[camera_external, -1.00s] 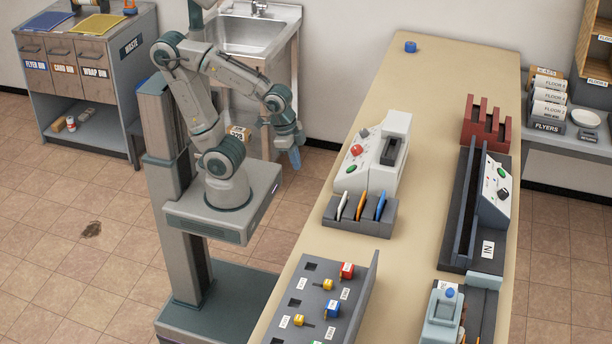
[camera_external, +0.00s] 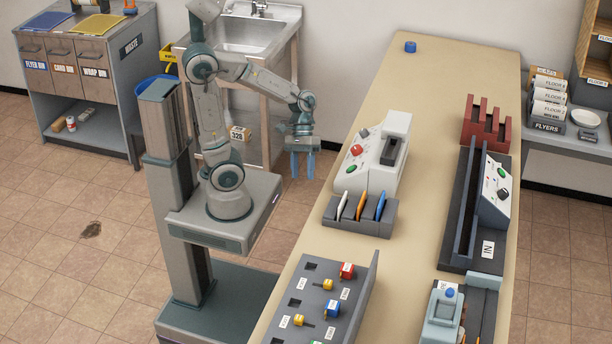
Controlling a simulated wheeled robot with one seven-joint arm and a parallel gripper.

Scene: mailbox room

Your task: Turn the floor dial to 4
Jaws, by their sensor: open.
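A dark round dial (camera_external: 503,194) sits on the white sloped panel (camera_external: 491,207) of the machine labelled IN, on the right side of the long table. A green button (camera_external: 502,172) is just above the dial. The dial's setting is too small to read. My gripper (camera_external: 303,165) hangs with its blue fingers pointing down, open and empty, left of the table's left edge. It is far from the dial, with the table's width between them.
On the table (camera_external: 431,75) between them stand a white machine (camera_external: 386,160) with red and green buttons, and a dark rack (camera_external: 358,222) of coloured cards. A red slotted holder (camera_external: 487,125) stands behind the IN machine. The table's far end is mostly clear.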

